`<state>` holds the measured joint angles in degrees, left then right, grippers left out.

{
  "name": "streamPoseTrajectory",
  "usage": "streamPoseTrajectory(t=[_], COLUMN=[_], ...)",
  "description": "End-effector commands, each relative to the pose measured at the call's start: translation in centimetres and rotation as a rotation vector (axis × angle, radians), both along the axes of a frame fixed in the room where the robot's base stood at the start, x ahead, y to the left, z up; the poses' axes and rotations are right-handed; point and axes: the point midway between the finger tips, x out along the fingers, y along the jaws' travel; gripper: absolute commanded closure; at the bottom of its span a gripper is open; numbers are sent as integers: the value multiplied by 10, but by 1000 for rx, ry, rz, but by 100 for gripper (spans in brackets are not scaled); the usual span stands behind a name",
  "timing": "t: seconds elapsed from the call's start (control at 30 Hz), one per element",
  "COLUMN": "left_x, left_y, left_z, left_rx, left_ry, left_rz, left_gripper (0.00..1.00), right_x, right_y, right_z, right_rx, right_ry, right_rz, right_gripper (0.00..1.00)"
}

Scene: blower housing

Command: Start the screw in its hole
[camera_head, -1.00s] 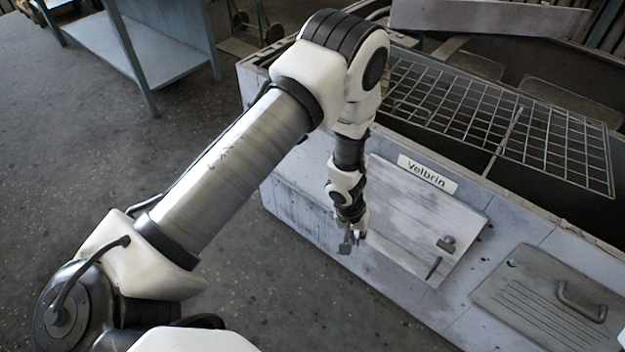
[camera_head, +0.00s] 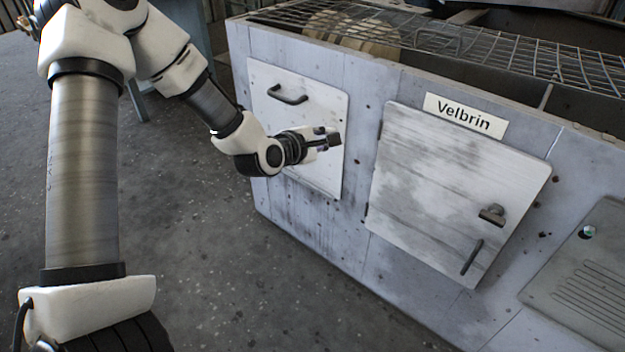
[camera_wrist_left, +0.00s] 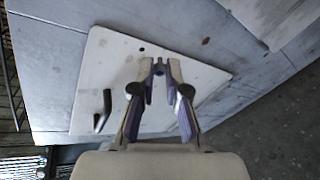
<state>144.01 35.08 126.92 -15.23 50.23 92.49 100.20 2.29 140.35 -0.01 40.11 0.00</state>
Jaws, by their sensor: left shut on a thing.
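My left gripper (camera_head: 326,141) is in front of the left pale panel (camera_head: 318,112) of the grey housing. In the left wrist view its two fingers (camera_wrist_left: 158,72) close on a small dark bluish piece (camera_wrist_left: 158,66). This looks like the screw, but the fingers hide most of it. The same panel fills the middle of the left wrist view (camera_wrist_left: 200,75). A dark round spot that looks like a hole (camera_wrist_left: 142,49) is on the panel, just beyond the fingertips and a little to their left. The piece appears apart from it. My right gripper is not in view.
The panel has a dark handle (camera_head: 288,97). To its right is a door (camera_head: 440,180) with a latch (camera_head: 492,214), below a "Velbrin" label (camera_head: 465,116). A wire grid (camera_head: 470,45) covers the open top. The floor (camera_head: 230,270) in front is clear.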

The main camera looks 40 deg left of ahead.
Motion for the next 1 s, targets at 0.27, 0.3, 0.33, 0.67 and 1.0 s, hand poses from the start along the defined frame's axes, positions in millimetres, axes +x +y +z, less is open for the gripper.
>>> streamPoseTrajectory(t=[0.27,0.3,0.33,0.67,1.0], left_x=[-6,-6,-5,25,56], left_y=[31,32,32,30,27], left_z=[-25,-23,-21,-21,-20], left_rx=[-33,-33,-33,-29,-31], left_ry=[-250,-261,-265,-265,-262], left_rz=[106,108,109,106,107], left_gripper=[100,100,100,100,100], right_x=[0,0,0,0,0], right_y=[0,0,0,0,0], right_z=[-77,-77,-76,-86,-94], right_rx=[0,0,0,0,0], right_ry=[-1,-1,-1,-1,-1], right_rz=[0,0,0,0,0], right_gripper=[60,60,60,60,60])
